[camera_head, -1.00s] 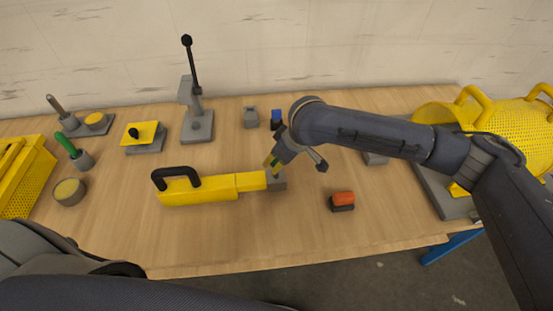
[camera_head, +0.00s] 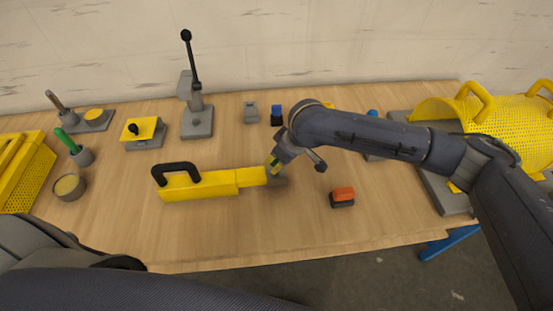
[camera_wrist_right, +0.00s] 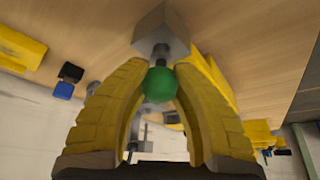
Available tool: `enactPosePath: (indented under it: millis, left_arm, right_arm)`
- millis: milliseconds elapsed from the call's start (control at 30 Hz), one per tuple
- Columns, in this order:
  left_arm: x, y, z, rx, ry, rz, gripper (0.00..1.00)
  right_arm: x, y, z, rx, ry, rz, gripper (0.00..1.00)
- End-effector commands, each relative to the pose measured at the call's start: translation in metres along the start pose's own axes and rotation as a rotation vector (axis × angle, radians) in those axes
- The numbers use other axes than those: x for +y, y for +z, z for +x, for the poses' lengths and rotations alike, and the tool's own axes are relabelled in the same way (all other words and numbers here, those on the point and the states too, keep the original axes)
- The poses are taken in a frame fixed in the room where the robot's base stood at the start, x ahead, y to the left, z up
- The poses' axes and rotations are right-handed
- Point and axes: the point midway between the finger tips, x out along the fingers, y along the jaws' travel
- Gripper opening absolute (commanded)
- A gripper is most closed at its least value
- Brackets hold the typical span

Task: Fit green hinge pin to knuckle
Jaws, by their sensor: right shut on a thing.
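My right gripper (camera_wrist_right: 160,92) is shut on the green ball head of the hinge pin (camera_wrist_right: 160,84); its yellow fingers show on both sides. The pin's grey shaft (camera_wrist_right: 160,55) points away from the fingers to a grey block (camera_wrist_right: 160,28), which looks like the knuckle. I cannot tell whether the shaft tip is inside the block or only at its face. In the head view the right gripper (camera_head: 275,165) is over the grey block (camera_head: 280,182) at the right end of the yellow bar (camera_head: 200,187), hiding the pin. My left gripper is out of view.
An orange and black block (camera_head: 342,197) lies to the right of the gripper. A lever press (camera_head: 197,120), a yellow-topped stand (camera_head: 143,131) and small blocks stand behind. A yellow perforated guard (camera_head: 510,130) is at the right. The front table is clear.

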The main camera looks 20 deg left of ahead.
Motion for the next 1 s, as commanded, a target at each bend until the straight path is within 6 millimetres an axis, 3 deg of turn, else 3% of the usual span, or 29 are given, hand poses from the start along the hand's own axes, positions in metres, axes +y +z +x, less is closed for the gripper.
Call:
enactPosePath:
  millis: [667,700,900,1000]
  left_arm:
    - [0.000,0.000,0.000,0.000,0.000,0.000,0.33]
    - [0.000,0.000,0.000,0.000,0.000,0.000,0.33]
    - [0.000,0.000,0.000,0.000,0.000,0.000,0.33]
    - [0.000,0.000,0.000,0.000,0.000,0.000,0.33]
  right_arm:
    - [0.000,0.005,0.012,0.001,-0.001,0.000,0.00]
    - [0.000,0.005,0.013,0.001,0.000,0.000,0.26]
    - [0.000,0.005,0.012,0.001,0.000,0.000,0.50]
    - [0.000,0.005,0.012,0.000,0.000,0.000,0.51]
